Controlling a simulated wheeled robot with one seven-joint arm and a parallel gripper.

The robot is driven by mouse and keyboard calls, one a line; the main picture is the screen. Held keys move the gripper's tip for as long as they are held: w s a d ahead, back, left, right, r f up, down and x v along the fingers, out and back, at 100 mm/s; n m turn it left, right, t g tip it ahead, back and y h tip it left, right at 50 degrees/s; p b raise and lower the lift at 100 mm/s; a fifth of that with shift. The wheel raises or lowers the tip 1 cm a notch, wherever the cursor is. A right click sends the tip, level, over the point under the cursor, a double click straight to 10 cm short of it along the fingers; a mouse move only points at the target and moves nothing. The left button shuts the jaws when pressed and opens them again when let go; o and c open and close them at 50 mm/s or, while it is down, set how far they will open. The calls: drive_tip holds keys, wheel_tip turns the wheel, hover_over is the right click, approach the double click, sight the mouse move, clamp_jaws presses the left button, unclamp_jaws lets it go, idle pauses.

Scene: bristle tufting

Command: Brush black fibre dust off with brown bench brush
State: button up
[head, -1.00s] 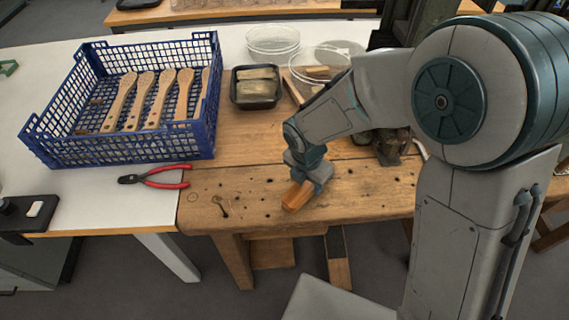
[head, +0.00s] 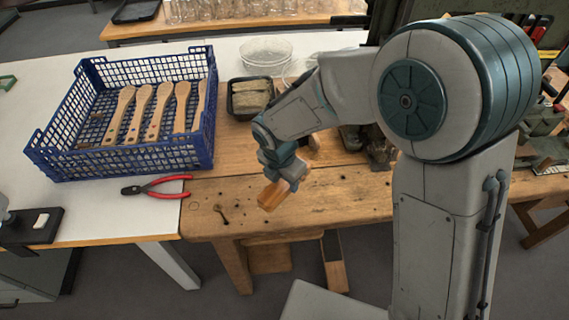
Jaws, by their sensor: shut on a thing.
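The brown bench brush (head: 271,196) shows as an orange-brown wooden block. My gripper (head: 283,180) is shut on it and holds it tilted over the front part of the wooden workbench (head: 325,205). Its bristles cannot be seen, and I cannot tell if it touches the bench top. I cannot make out any black fibre dust; small dark spots on the bench look like holes or stains.
A blue crate (head: 190,150) with several wooden brush handles stands on the white table at left. Red-handled pliers (head: 165,186) lie in front of it. A black tray (head: 236,112) and clear dishes (head: 265,52) stand behind my arm.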

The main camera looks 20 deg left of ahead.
drive_tip(key=shift+r+p, duration=1.3)
drive_tip(key=shift+r, duration=0.55)
